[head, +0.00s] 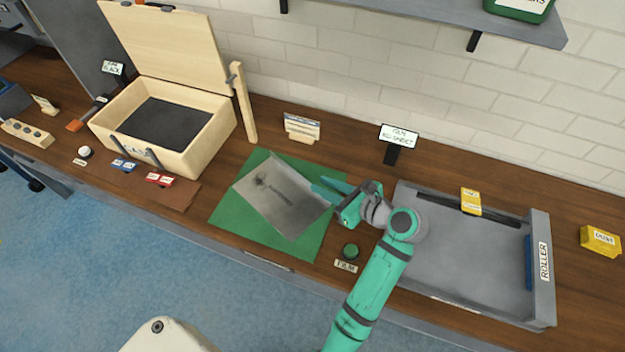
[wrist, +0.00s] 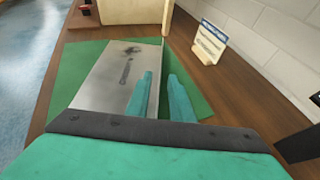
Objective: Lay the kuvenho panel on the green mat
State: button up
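The panel, a thin grey metal sheet with a dark smudge and a dark streak (head: 278,218), lies over the green mat (head: 232,217), turned relative to it, with green showing around much of it. In the wrist view the panel (wrist: 108,85) is at left, over the mat (wrist: 58,85). My gripper (head: 327,191) is at the panel's right side in the head view. In the wrist view its fingers (wrist: 160,98) are apart, one over the panel and one past its edge, with a gap between. Whether the panel lies fully flat is unclear.
An open wooden box (head: 195,150) with a dark interior stands left of the mat. A grey roller tray (head: 470,255) is at right. A small card stand (head: 301,128), a sign on a black post (head: 394,145) and a green knob (head: 351,250) are nearby.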

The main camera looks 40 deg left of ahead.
jog(key=shift+v, duration=1.8)
